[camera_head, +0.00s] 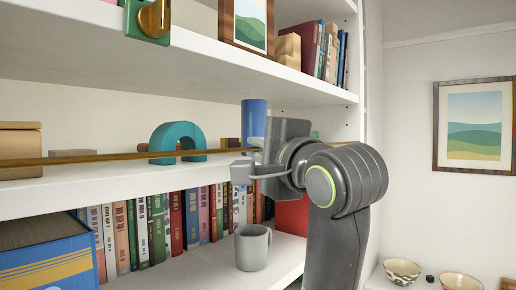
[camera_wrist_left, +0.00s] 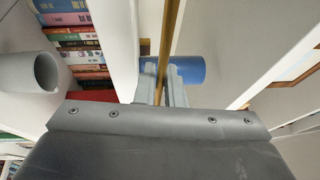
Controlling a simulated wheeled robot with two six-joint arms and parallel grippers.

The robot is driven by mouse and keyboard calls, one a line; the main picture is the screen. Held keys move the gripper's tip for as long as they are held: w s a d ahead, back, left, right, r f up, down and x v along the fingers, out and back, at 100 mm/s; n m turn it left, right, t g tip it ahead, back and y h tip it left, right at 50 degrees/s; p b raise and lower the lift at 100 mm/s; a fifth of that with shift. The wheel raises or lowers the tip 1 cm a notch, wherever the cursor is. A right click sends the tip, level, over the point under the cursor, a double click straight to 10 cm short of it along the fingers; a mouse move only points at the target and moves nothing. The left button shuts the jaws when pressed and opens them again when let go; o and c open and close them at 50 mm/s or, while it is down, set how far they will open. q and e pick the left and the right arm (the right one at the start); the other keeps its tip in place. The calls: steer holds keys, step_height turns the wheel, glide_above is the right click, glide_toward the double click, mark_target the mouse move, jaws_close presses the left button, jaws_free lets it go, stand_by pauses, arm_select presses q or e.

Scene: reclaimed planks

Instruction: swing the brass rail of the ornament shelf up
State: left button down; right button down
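The brass rail (camera_head: 100,157) is a thin bar that runs across the front of the middle shelf (camera_head: 100,188), a little above its board. My left gripper (camera_head: 250,163) is at the rail near the shelf's right end. In the left wrist view the rail (camera_wrist_left: 170,35) passes between the two pale fingers of my left gripper (camera_wrist_left: 162,84), which sit close on both sides of it with no clear gap. Part of the rail is hidden behind the gripper and wrist in the head view. My right gripper is not in view.
On the middle shelf stand a teal arch (camera_head: 178,143) and a blue cylinder (camera_head: 254,118), close behind the gripper. Below are a row of books (camera_head: 175,225) and a grey mug (camera_head: 252,248). A green and brass ornament (camera_head: 148,18) stands at the upper shelf's edge.

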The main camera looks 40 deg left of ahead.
arm_select(q)
steer(key=shift+a+r+n+g+h+p, duration=0.3)
steer(key=shift+r+h+p, duration=0.25)
steer(key=shift+p, duration=1.1)
steer(key=shift+a+f+h+p, duration=0.1)
steer(key=shift+f+h+p, duration=0.25)
steer(key=shift+p, duration=0.1)
steer(key=c, duration=1.9)
jaws_free()
steer(key=shift+o, duration=0.4)
steer(key=shift+a+f, duration=0.1)
steer(key=shift+w, duration=0.1)
